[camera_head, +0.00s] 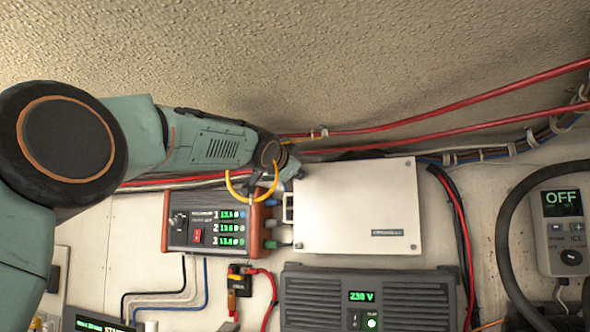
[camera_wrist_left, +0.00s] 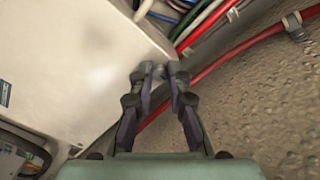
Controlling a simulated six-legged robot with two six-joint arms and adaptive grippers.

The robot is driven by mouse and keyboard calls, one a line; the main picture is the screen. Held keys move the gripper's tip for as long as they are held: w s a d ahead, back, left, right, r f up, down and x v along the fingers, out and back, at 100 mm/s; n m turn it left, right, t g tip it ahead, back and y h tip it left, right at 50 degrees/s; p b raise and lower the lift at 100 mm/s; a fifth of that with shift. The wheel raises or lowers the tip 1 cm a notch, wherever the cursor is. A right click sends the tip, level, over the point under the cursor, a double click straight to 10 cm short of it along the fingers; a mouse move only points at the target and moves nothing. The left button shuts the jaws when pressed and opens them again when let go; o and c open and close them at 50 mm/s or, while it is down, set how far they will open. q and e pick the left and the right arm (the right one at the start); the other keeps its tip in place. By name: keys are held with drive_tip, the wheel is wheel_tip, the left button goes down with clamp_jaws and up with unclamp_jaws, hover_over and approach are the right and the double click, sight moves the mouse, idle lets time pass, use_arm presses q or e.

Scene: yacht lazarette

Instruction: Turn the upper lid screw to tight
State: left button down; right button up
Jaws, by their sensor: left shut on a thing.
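The white box lid (camera_head: 355,205) is a flat panel on the wall in the head view, and it fills the left of the left wrist view (camera_wrist_left: 70,75). My left gripper (camera_head: 292,172) reaches in from the left to the lid's upper left corner. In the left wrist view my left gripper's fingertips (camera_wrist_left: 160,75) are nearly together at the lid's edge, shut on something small. This appears to be the upper lid screw, which the fingertips hide, so its turn position cannot be seen. My right gripper is not in view.
A charger with green readouts (camera_head: 205,222) sits left of the box. A grey 230 V unit (camera_head: 368,300) is below it. Red cables (camera_head: 440,108) run above the box. A panel reading OFF (camera_head: 563,230) hangs at the right. A yellow loop (camera_head: 240,188) is by my left wrist.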

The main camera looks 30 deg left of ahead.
use_arm(q)
drive_tip(key=shift+r, duration=0.3)
drive_tip(key=c, duration=1.3)
unclamp_jaws()
drive_tip(key=shift+d+f, duration=0.1)
drive_tip(key=shift+f, duration=0.1)
